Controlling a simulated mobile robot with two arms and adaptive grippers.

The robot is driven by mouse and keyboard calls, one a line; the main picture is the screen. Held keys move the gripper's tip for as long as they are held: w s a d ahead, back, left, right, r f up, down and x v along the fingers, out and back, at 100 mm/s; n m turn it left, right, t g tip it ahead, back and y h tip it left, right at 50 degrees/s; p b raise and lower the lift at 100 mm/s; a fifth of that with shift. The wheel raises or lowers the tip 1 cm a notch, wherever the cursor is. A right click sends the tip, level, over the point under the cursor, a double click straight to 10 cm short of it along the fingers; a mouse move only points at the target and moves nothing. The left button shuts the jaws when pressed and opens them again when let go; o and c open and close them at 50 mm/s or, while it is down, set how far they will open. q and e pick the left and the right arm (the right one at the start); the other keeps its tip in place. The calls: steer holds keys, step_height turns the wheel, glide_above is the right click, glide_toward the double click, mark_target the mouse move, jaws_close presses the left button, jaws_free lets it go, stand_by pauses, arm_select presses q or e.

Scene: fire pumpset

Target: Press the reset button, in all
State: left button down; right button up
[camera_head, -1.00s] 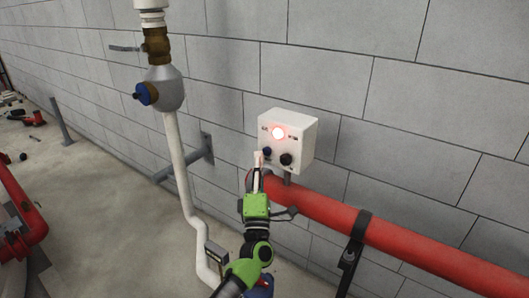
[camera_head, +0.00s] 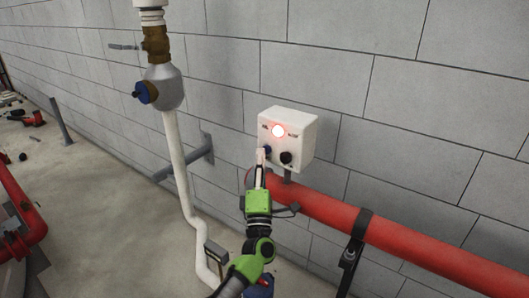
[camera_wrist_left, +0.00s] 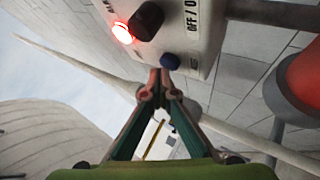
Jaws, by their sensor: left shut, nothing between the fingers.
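A white control box (camera_head: 298,133) is on the grey block wall. Its red lamp (camera_head: 278,131) is lit. The black knob (camera_wrist_left: 146,21) and lit lamp (camera_wrist_left: 122,33) show above. My right gripper is not in view.
A thick red pipe (camera_head: 400,240) runs along the wall below and right of the box. A white vertical pipe (camera_head: 177,160) with a brass and grey valve (camera_head: 160,75) stands left of it. The space in front of the box is otherwise clear.

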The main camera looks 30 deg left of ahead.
arm_select(q)
steer(key=shift+w+b, duration=0.3)
steer(key=shift+w, duration=0.1)
stand_by(0.7)
steer(key=shift+s, duration=0.1)
steer(key=shift+s+p, duration=0.35)
steer(key=shift+s, duration=0.45)
steer(key=s, duration=0.1)
steer(key=s+p, duration=0.1)
steer(key=s, duration=0.1)
steer(key=s+p, duration=0.1)
steer(key=s, duration=0.1)
steer(key=shift+a, duration=0.25)
stand_by(0.7)
